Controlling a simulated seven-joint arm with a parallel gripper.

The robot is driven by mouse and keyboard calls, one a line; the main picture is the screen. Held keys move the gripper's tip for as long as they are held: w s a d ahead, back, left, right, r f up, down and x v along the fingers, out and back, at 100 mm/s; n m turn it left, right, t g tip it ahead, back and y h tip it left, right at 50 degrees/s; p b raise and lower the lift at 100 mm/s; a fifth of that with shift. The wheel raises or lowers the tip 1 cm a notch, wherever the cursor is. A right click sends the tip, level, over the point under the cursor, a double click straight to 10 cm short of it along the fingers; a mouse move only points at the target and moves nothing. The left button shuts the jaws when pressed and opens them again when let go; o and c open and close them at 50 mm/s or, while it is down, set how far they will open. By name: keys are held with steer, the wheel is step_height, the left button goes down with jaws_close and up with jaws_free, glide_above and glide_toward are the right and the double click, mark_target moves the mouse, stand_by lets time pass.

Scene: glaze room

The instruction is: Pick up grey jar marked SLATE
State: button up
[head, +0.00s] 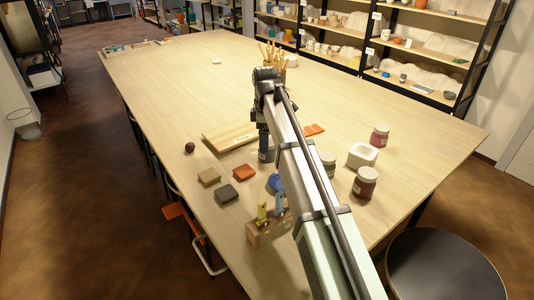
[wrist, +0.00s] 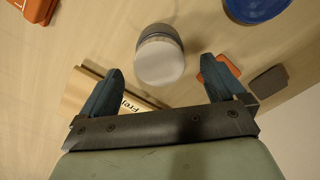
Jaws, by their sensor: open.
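A jar with a pale grey lid (wrist: 160,60) stands upright on the table in the wrist view, just ahead of and between my fingertips. It appears grey; no marking on it can be read from above. My gripper (wrist: 162,75) is open, its two blue-grey fingers apart and nothing held between them. In the head view my gripper (head: 264,152) points down beside the wooden board, and mostly hides that jar. Another greyish jar with a pale label (head: 328,165) shows at the right edge of my arm; its label is too small to read.
A lettered wooden board (head: 230,137) lies left of my gripper. Orange (head: 243,172), dark (head: 228,193) and tan (head: 208,177) tiles lie nearer. A blue round object (head: 275,183) is close by. The far table is mostly clear.

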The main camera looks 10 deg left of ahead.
mark_target(269, 157)
steer(key=shift+d+f, duration=0.15)
steer(key=shift+f, duration=1.2)
steer(key=shift+d+f, duration=0.1)
steer(key=shift+f, duration=1.25)
steer(key=shift+c, duration=0.3)
steer(key=shift+r, duration=0.1)
steer(key=c, duration=1.2)
